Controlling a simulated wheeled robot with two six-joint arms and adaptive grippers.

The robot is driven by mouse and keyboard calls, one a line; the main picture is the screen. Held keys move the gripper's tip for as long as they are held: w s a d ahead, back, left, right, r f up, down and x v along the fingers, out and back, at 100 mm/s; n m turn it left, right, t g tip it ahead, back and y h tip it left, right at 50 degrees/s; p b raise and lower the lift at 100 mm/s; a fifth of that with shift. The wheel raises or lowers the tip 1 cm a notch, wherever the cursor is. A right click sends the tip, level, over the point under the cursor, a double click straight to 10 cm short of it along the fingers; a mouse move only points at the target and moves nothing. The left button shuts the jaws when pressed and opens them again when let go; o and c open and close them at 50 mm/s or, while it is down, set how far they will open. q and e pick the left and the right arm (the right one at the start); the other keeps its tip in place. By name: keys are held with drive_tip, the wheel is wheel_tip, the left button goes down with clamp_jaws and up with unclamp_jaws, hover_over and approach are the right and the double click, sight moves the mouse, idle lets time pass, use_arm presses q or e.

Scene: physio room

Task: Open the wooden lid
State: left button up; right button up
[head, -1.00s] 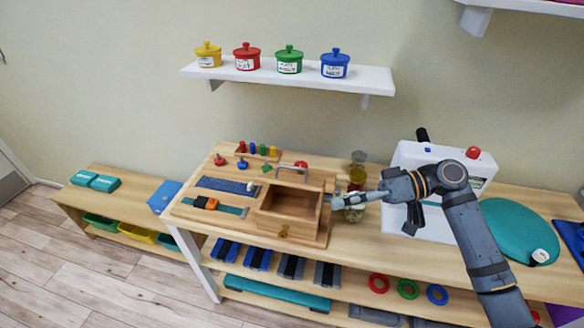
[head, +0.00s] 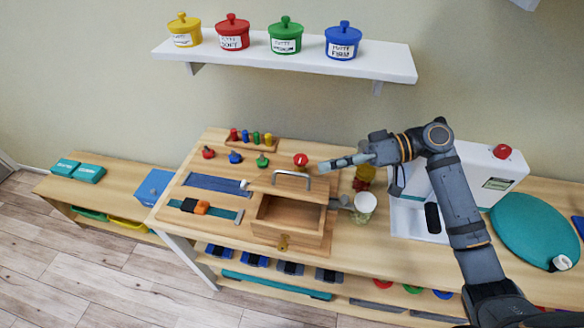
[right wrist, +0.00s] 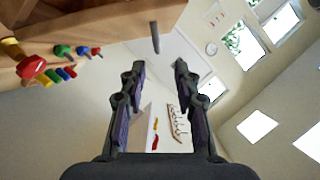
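The wooden box (head: 328,228) sits on the activity board, with a brass latch (head: 283,242) on its front. Its inside shows from above. The wooden lid (head: 300,192) with a grey arched metal handle (head: 293,180) is at the back of the box; its exact tilt is hard to tell. My right gripper (head: 325,165) is just right of and above the handle, apart from it. In the right wrist view my right gripper (right wrist: 160,67) is open and empty, with a grey bar (right wrist: 155,37), likely the handle, ahead of its fingertips. My left gripper is not in view.
A jar (head: 364,176) and a white cup (head: 364,206) stand right of the box, close to my arm. A white machine (head: 478,170) is farther right. Coloured pegs (head: 254,139) are behind the box. A wall shelf (head: 380,58) with pots is above.

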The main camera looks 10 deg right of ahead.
sight(292, 173)
drive_tip(key=x, duration=0.3)
drive_tip(key=shift+w+a+r+p, duration=0.1)
drive_tip(key=shift+a+r+p, duration=0.05)
drive_tip(key=shift+a+p, duration=0.25)
drive_tip(key=p+x, duration=0.1)
drive_tip(key=x, duration=0.3)
drive_tip(key=shift+w, duration=0.15)
drive_tip(key=shift+a+f, duration=0.3)
drive_tip(key=shift+a, duration=0.1)
drive_tip(key=shift+a+f, duration=0.15)
drive_tip(key=shift+a, duration=0.05)
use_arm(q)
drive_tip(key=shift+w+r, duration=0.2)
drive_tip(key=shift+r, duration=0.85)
use_arm(e)
clamp_jaws()
